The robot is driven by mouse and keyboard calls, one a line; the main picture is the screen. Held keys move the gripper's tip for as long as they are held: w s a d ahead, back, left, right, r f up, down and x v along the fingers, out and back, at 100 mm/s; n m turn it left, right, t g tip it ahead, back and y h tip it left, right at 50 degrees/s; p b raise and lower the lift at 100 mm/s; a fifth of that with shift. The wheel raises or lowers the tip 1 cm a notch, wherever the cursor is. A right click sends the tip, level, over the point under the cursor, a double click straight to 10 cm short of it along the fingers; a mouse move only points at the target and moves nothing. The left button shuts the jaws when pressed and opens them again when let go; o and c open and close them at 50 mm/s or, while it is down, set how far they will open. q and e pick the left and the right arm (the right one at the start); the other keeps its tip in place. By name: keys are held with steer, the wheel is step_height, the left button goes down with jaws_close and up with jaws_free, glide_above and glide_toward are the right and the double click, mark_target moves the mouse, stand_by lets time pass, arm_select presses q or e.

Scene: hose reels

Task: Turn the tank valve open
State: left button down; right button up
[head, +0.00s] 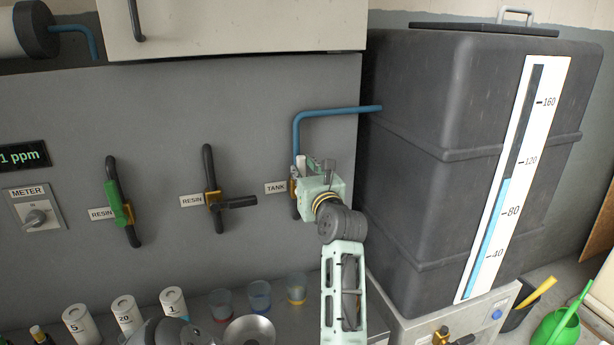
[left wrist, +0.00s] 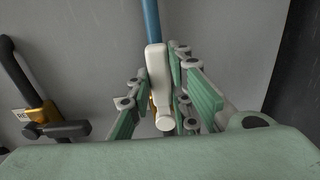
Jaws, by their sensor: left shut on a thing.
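The tank valve's pale handle (head: 301,166) sits on the grey panel below the blue pipe, beside the "TANK" label (head: 276,188). My left gripper (head: 312,178) is at the valve and hides much of it in the head view. In the left wrist view the pale handle (left wrist: 158,85) lies between the green fingers of my left gripper (left wrist: 162,105), roughly in line with the blue pipe. The gripper is shut on the handle. The valve's brass body (left wrist: 151,103) is mostly hidden behind it. My right gripper is not in view.
The dark tank (head: 440,150) with a level scale (head: 511,185) stands close on the right. Two resin valves (head: 122,203) (head: 212,196) are on the panel to the left.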

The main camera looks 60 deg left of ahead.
arm_select(q)
steer(key=shift+s+r, duration=0.1)
steer(key=shift+r, duration=0.15)
stand_by(0.3)
steer(key=c, duration=1.9)
jaws_free()
steer(key=o, duration=0.3)
steer(key=shift+a+f, duration=0.15)
steer(key=shift+f, duration=0.05)
step_height(320, 180, up, 10)
steer(key=shift+r, duration=0.1)
